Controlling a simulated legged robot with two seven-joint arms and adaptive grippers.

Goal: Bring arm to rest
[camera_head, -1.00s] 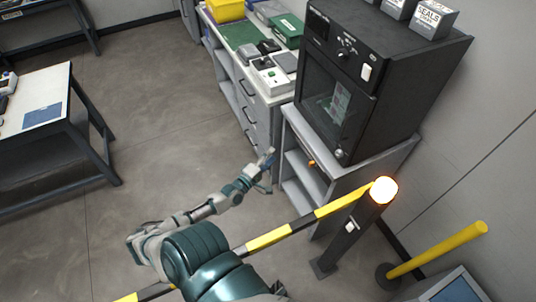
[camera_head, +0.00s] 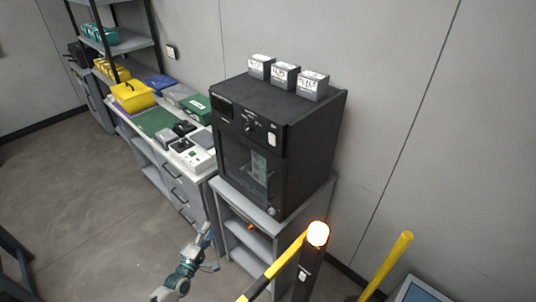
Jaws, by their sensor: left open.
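My left arm comes in from the bottom of the view, and its gripper (camera_head: 207,238) is open and small in the picture. It is over the floor in front of the grey drawer cabinet and to the left of the grey stand (camera_head: 259,213). I see nothing held between its fingers. My right gripper is out of view.
A yellow-and-black barrier bar (camera_head: 272,268) runs to a post with a lit orange lamp (camera_head: 318,234), right of the arm. A black oven-like cabinet (camera_head: 255,165) stands on the grey stand. A yellow pole (camera_head: 386,266) is farther right. Floor (camera_head: 95,200) to the left is clear.

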